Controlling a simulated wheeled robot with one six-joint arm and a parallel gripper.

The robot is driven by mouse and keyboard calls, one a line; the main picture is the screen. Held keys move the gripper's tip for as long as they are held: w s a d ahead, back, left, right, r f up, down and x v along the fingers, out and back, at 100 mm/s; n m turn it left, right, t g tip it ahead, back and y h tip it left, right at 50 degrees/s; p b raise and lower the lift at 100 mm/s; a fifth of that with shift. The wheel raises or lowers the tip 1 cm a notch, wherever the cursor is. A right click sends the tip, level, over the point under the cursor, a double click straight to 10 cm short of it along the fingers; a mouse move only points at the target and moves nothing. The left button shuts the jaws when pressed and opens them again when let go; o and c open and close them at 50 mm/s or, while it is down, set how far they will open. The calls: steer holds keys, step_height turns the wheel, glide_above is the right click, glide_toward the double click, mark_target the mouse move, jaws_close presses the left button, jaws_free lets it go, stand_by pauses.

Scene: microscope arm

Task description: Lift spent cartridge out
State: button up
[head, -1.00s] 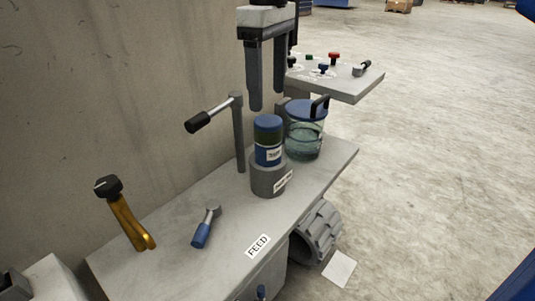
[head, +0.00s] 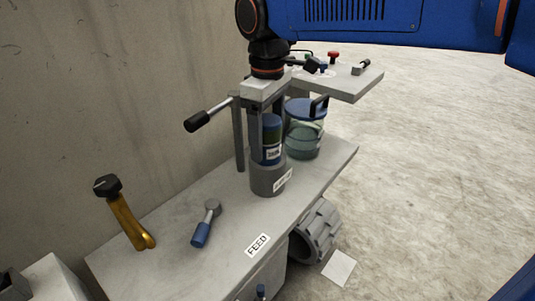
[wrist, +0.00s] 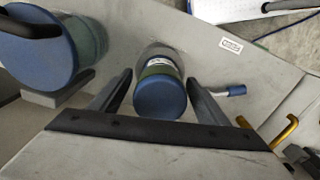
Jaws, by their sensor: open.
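The spent cartridge (head: 272,142), a dark green and blue cylinder with a blue cap and a white label, stands upright in a grey labelled holder (head: 268,178) on the bench. My gripper (head: 265,128) has come down over it, with one finger in front of its left side in the head view. In the wrist view the cartridge's blue cap (wrist: 160,98) lies between the two open fingers (wrist: 160,92), with a gap on each side. Its lower part is hidden inside the holder.
A lidded glass jar (head: 304,130) stands close behind the holder. A post with a black-handled lever (head: 207,115) is to the left. A side shelf (head: 345,82) bears small knobs.

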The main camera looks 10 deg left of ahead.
steer(key=shift+f, duration=0.35)
steer(key=shift+c, duration=0.2)
steer(key=c, duration=1.4)
steer(key=shift+r, duration=0.1)
